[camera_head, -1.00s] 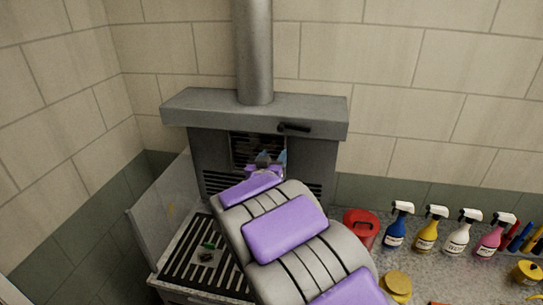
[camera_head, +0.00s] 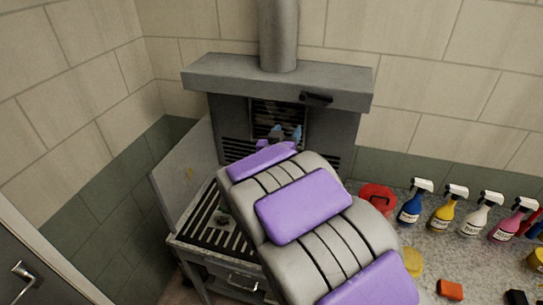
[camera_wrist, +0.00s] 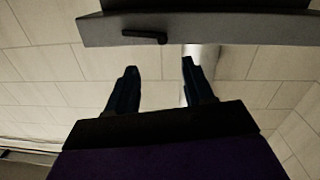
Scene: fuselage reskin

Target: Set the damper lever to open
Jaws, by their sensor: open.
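The damper lever, a small black handle (camera_head: 317,98), sits on the front face of the grey hood (camera_head: 230,74), right of its middle. In the wrist view the lever (camera_wrist: 145,36) lies along the edge of the hood (camera_wrist: 225,30), beyond my fingertips and apart from them. My gripper (camera_head: 283,135) is in front of the dark grille under the hood, below and left of the lever. Its two dark fingers (camera_wrist: 160,66) stand apart with nothing between them. My purple-padded arm hides part of the hood's lower front.
A metal flue pipe (camera_head: 279,35) rises from the hood. Spray bottles (camera_head: 447,212) and a red container (camera_head: 377,197) stand on the speckled counter at right. A grey door (camera_head: 25,265) shows at lower left.

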